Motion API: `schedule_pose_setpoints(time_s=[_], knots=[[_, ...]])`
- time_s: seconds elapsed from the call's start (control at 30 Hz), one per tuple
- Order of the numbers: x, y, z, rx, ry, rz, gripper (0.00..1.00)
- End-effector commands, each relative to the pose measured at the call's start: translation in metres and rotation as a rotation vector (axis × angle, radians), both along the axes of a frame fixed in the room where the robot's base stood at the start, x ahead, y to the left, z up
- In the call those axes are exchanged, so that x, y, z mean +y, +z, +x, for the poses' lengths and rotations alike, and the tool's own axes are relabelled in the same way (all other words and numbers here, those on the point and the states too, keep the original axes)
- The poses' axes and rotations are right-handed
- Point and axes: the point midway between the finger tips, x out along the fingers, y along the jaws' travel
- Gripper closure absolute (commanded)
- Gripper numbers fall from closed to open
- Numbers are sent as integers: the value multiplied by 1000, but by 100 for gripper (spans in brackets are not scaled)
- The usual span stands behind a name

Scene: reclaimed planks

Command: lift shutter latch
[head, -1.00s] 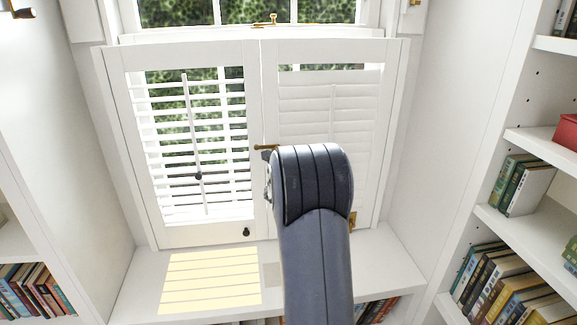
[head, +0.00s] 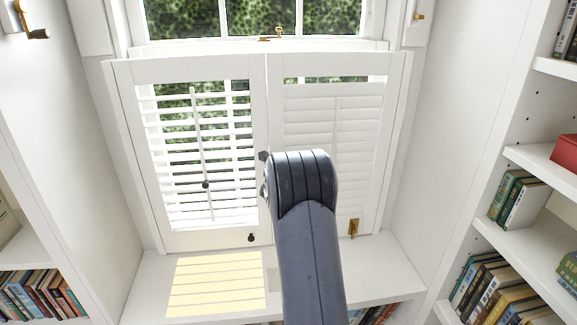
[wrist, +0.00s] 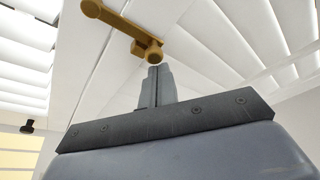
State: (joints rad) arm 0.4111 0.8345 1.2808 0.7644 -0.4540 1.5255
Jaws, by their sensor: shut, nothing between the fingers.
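The white shutter has a left panel (head: 258,160) with open slats and a right panel (head: 375,150) with closed slats. In the head view my arm hides this latch. My gripper (wrist: 154,70) is shut and empty, its fingertips just below the latch's lower-right end; I cannot tell whether they touch.
A brass fitting (head: 353,228) sits low on the right panel, and a dark knob (head: 251,237) low on the left panel. The white sill (head: 145,285) below is clear. Bookshelves stand on both sides. A window catch (head: 278,33) is above.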

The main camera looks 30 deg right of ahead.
Motion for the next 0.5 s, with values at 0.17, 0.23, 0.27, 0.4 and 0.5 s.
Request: schedule_pose_setpoints(time_s=[0.17, 0.23, 0.27, 0.4, 0.5], knots=[[0, 0, 0, 1, 0, -1, 100], [0, 0, 0, 2, 0, -5, 100], [0, 0, 0, 4, 0, -8, 100], [0, 3, 0, 17, 1, -38, 100], [0, 4, 0, 24, 1, -52, 100]])
